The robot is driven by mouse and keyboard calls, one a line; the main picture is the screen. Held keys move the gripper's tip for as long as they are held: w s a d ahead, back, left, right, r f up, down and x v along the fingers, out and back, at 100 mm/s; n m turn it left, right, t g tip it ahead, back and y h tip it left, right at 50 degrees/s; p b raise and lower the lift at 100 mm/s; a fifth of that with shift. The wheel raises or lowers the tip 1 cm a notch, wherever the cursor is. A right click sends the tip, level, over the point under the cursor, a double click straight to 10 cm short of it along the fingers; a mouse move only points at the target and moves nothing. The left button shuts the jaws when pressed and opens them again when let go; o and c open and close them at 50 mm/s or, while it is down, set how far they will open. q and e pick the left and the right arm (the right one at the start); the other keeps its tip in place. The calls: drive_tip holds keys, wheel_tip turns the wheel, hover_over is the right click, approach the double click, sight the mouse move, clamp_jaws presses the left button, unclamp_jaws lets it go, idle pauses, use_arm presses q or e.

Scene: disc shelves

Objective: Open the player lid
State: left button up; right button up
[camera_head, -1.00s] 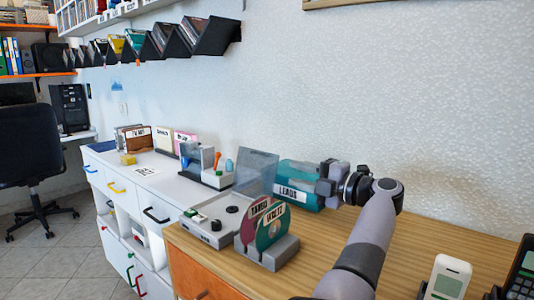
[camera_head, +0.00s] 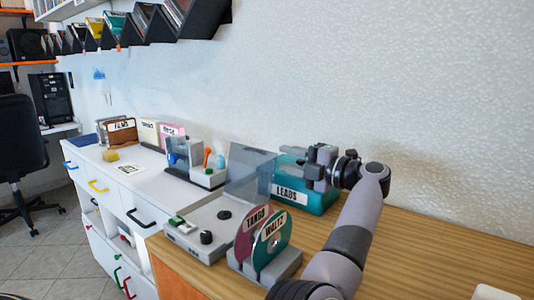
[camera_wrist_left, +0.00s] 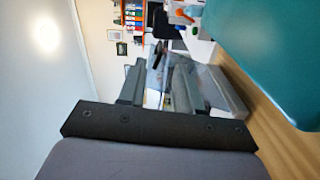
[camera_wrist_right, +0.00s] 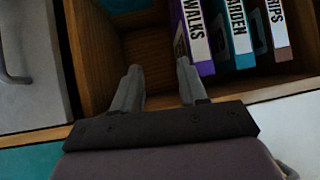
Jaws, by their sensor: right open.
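The player (camera_head: 205,225) is a flat grey box on the wooden counter, with a dark round spindle and a knob on top. Its clear lid (camera_head: 250,172) stands raised, roughly upright, at the player's back right edge. My left gripper (camera_head: 308,168) is to the right of the lid, above the teal LEADS box, and points left toward it. In the left wrist view its fingers (camera_wrist_left: 158,80) are apart, with the lid (camera_wrist_left: 155,62) beyond them; I see no grip on it. My right gripper (camera_wrist_right: 160,85) is open and empty before a wooden compartment.
The counter's right side is mostly clear.

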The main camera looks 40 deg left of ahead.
sight(267, 154)
use_arm(q)
drive_tip(key=a, duration=0.6)
drive_tip(key=shift+s+a, duration=0.3)
drive_tip(key=shift+s, duration=0.1)
clamp_jaws()
